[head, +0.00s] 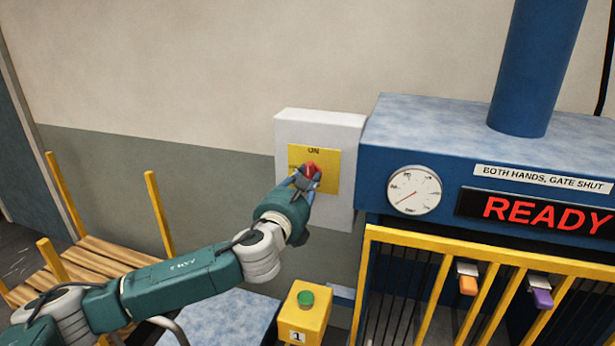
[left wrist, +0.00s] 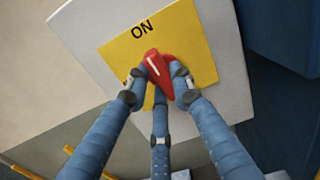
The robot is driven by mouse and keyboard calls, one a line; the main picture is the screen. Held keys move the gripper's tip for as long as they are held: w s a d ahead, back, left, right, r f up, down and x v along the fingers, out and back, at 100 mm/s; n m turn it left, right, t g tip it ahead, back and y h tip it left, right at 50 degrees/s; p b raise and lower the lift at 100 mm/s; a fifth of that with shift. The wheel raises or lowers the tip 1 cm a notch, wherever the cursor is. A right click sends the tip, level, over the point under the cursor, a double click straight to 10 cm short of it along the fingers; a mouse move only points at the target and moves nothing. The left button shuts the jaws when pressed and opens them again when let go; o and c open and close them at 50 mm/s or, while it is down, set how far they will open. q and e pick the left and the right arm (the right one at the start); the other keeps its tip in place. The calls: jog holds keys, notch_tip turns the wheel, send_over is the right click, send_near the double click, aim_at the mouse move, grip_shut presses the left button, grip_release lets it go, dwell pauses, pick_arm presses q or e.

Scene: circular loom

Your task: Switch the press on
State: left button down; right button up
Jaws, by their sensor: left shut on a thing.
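The red switch knob (head: 312,169) sits on a yellow plate (head: 328,157) marked ON, on a pale grey wall box (head: 345,130) beside the blue press (head: 460,160). In the left wrist view the knob (left wrist: 158,68) has a white pointer line that points up toward the ON label (left wrist: 143,28). My left gripper (head: 306,180) is shut on the knob; its blue fingers (left wrist: 160,85) are around it. They hide the lower part of the plate. The press display (head: 545,213) reads READY in red. My right gripper is not in view.
A yellow box (head: 294,322) marked 1 with a green button (head: 305,298) stands below the switch. A yellow barred gate (head: 440,290) fronts the press. A wooden slatted rack with yellow posts (head: 100,262) is at the left. The wall left of the switch is clear.

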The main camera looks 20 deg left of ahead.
pick_arm(q)
jog(key=shift+d+r+m, duration=0.2)
jog(key=shift+r+m, duration=0.1)
jog(key=shift+m, duration=0.1)
jog(key=c, duration=1.7)
grip_release()
jog(key=shift+s+d+f, duration=0.1)
jog(key=shift+d+f, duration=0.1)
jog(key=shift+s+a+f, duration=0.1)
jog(key=shift+s+a, duration=0.05)
jog(key=shift+s, duration=1.55)
jog(key=shift+s+a+f, duration=0.1)
jog(key=shift+s, duration=1.55)
